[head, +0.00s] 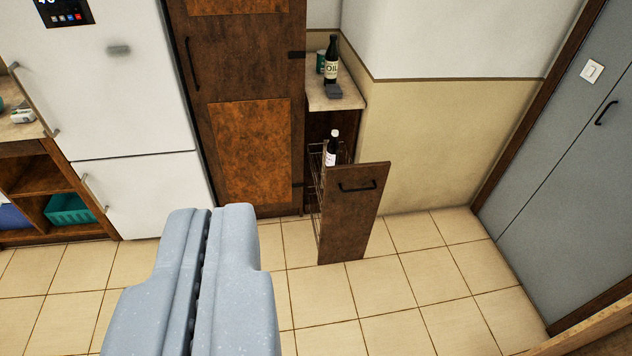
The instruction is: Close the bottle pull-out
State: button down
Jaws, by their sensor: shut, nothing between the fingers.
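The bottle pull-out (350,222) stands open, drawn out toward me from a narrow cabinet at the middle right. Its brown front panel has a dark handle (357,187) near the top. Behind the panel a wire rack holds a dark bottle with a white cap and label (332,148). My gripper (212,210) is shut and empty in the lower left of the view. It appears to the left of the pull-out and nearer to me, not touching it.
A white fridge (130,110) and a tall brown cabinet (240,140) stand left of the pull-out. An oil bottle (331,62) stands on the counter (348,97) above it. A grey door (565,150) is at the right. The tiled floor (425,290) in front is clear.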

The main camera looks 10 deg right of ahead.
aim_at(350, 201)
jog(key=i, duration=1.25)
jog(key=z, duration=0.1)
